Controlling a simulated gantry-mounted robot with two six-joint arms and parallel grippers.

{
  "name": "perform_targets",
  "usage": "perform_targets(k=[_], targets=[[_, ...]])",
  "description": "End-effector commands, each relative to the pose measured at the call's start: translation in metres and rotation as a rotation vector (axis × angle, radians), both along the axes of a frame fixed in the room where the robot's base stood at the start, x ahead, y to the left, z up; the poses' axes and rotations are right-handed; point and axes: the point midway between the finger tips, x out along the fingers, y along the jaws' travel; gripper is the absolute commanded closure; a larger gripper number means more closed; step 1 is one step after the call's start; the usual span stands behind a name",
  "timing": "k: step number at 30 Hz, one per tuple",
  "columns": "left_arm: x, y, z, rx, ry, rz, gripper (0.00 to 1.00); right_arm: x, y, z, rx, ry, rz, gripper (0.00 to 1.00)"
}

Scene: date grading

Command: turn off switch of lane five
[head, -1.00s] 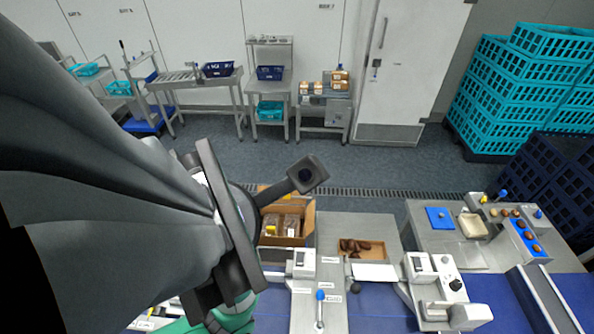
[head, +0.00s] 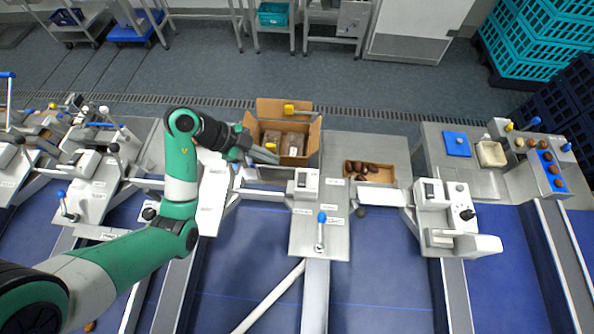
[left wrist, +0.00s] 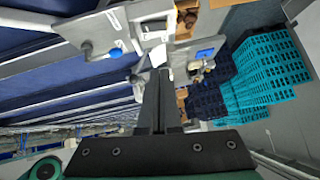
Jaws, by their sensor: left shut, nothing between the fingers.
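My left gripper (head: 268,156) is at the end of my green and white arm, shut and empty, beside the open cardboard box. In the left wrist view its closed dark fingers (left wrist: 160,100) point up the picture. A lane station with a white switch box (head: 306,181) and a blue-tipped lever (head: 321,219) stands to the right of and below my gripper, apart from it. Another white unit with a dark switch (head: 431,191) stands further right. Lane labels are too small to read, so I cannot tell which is lane five. My right gripper is not in view.
The cardboard box (head: 259,133) holds packs. A wooden tray (head: 394,175) holds dates. Blue belts (head: 380,270) run below the stations. More lever stations (head: 88,188) stand at left. Teal crates (head: 523,45) are stacked at back right.

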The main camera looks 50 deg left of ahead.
Motion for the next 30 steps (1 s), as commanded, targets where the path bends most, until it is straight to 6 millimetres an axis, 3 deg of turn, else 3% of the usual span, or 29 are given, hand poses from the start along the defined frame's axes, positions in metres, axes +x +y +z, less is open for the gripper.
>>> perform_targets(k=[3, 16, 30], targets=[[-0.003, 0.009, -0.003, 0.0, -0.002, 0.025, 1.0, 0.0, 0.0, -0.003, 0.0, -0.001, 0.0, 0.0], [0.004, 0.003, -0.009, -0.002, -0.006, 0.019, 1.0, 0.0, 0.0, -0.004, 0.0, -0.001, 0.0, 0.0], [0.057, -0.037, -0.078, 0.0, -0.002, 0.018, 1.0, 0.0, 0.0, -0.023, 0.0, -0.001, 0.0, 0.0]])
